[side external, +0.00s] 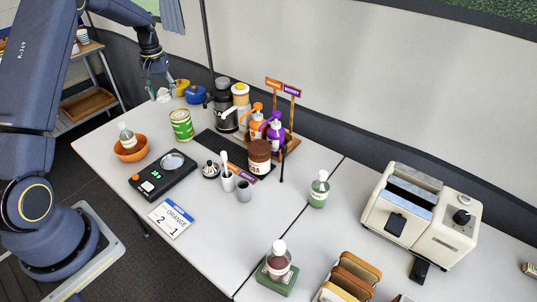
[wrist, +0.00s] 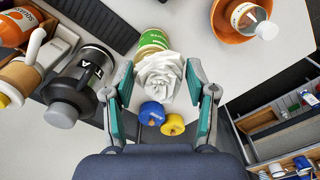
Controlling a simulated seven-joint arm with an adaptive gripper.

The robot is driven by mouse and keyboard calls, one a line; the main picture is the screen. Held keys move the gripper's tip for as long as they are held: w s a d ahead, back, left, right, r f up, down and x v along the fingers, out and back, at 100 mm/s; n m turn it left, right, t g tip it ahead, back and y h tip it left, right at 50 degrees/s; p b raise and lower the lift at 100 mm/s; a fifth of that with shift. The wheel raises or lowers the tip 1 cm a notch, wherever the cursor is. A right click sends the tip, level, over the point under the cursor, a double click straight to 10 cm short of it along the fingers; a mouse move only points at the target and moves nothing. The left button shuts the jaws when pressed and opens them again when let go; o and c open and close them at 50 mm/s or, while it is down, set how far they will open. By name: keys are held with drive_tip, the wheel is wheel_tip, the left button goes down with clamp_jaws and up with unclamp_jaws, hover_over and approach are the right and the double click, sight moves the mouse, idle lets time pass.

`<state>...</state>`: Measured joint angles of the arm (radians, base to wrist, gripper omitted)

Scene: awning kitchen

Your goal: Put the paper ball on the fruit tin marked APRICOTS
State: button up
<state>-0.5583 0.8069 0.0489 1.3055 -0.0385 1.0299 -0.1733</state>
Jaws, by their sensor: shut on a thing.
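A white crumpled paper ball (wrist: 160,76) is between the teal-padded fingers of my gripper (wrist: 161,92) in the wrist view. My gripper (side external: 158,84) is shut on it at the far left end of the table in the side view, where the paper ball (side external: 163,96) shows below the fingers. A green fruit tin (side external: 181,125) stands upright on the table, in front and to the right of the ball. The tin also shows in the wrist view (wrist: 151,39), partly hidden behind the ball. Its lettering is too small to read.
Blue (side external: 195,94) and yellow (side external: 183,86) pots stand close to my gripper. A black dispenser (side external: 224,108) stands right of the tin. An orange bowl (side external: 131,150) with a bottle and a black scale (side external: 164,174) stand nearer the front. A little bare table surrounds the tin.

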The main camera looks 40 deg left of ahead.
hover_over(180, 114)
wheel_tip(180, 114, down, 6)
drive_tip(key=shift+f, duration=0.2)
drive_tip(key=shift+a+f, duration=0.1)
drive_tip(key=shift+f, duration=1.5)
drive_tip(key=shift+f, duration=0.15)
drive_tip(key=o, duration=0.8)
drive_tip(key=shift+c, duration=0.2)
